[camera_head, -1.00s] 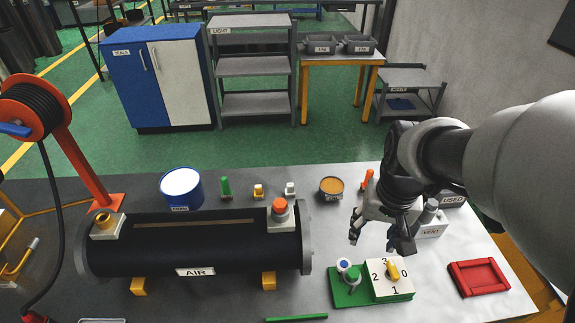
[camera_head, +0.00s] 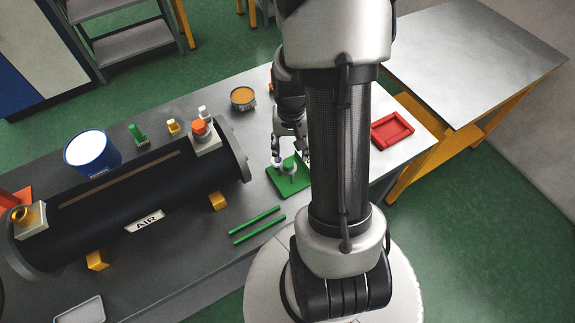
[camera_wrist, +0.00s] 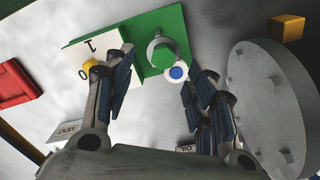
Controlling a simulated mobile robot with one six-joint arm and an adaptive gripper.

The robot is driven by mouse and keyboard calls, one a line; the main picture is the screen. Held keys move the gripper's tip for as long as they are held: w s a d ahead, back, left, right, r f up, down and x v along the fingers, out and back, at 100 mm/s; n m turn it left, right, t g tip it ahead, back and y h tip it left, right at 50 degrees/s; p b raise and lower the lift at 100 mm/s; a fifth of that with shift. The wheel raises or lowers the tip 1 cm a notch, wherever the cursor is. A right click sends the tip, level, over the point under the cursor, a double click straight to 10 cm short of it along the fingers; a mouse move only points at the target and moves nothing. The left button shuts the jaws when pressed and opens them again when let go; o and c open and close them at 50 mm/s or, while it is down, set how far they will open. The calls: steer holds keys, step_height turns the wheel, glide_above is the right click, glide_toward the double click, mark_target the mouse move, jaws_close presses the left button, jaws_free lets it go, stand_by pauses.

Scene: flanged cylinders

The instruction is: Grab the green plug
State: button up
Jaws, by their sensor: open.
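A green knob-like plug (camera_head: 288,163) stands on the green plate (camera_head: 294,186) right of the black tank. In the wrist view the green plug (camera_wrist: 162,57) has a grey curved piece beside it and a white disc with a blue centre (camera_wrist: 177,73) close by. Another green plug (camera_head: 137,134) stands upright behind the tank, beside yellow and white ones. My gripper (camera_head: 289,148) is open above the green plate. In the wrist view its fingers (camera_wrist: 160,72) are spread to either side of the plate's plug, with nothing held. My arm hides part of the plate in the head view.
The black AIR tank (camera_head: 100,215) lies left of the plate. Two green rods (camera_head: 257,223) lie in front. A red tray (camera_head: 393,130) is at right; an orange-topped tin (camera_head: 243,98) stands behind.

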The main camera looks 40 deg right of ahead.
mark_target(288, 164)
steer(key=f, duration=0.2)
steer(key=f+b, duration=0.1)
steer(key=f, duration=0.4)
steer(key=shift+w+a+b, duration=0.2)
steer(key=shift+a+b, duration=0.05)
steer(key=shift+b, duration=0.1)
steer(key=shift+c, duration=0.2)
jaws_close()
steer(key=shift+r, duration=0.15)
step_height(288, 164, up, 20)
steer(key=p, duration=0.4)
steer(key=shift+p, duration=0.35)
